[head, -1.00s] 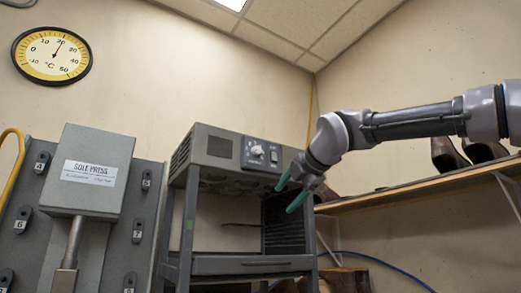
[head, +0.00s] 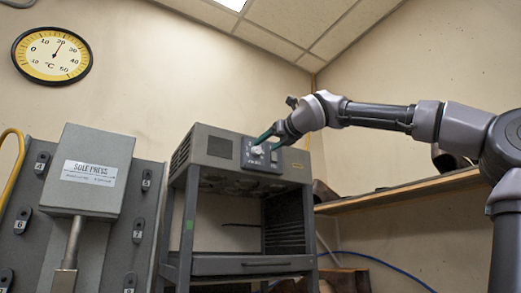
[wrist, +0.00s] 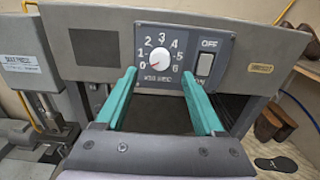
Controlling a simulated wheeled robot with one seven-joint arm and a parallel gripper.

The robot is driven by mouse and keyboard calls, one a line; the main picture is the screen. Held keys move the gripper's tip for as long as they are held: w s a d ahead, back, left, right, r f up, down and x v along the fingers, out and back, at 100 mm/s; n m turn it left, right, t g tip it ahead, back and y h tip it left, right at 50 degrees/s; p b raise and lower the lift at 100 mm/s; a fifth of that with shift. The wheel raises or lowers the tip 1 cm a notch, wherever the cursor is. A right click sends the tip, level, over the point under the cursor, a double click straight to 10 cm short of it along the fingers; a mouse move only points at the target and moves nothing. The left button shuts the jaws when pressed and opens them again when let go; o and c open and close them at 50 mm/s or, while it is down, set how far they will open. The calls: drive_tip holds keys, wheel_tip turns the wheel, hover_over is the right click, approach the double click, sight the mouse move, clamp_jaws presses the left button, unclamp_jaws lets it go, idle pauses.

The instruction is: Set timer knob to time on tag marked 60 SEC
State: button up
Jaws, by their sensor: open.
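The timer knob (wrist: 160,58) is a round white dial on a dark panel, marked 0 to 6 around it. Its red pointer aims at the lower left, near 0. In the head view the knob (head: 257,151) sits on the front of the grey machine (head: 215,150). My gripper (wrist: 160,74) is open, its two teal fingers pointing at the panel, one on each side of the knob. In the head view my gripper (head: 268,139) is close in front of the panel; I cannot tell whether it touches the knob. No tag reading 60 SEC is legible.
A rocker switch (wrist: 205,64) under the word OFF is right of the dial, near the right finger. A small yellow plate (wrist: 261,68) is farther right. The sole press (head: 92,170) stands at the left, and a wooden shelf (head: 400,190) is on the right.

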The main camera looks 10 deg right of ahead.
sight(258, 150)
drive_tip(key=x, duration=0.5)
clamp_jaws()
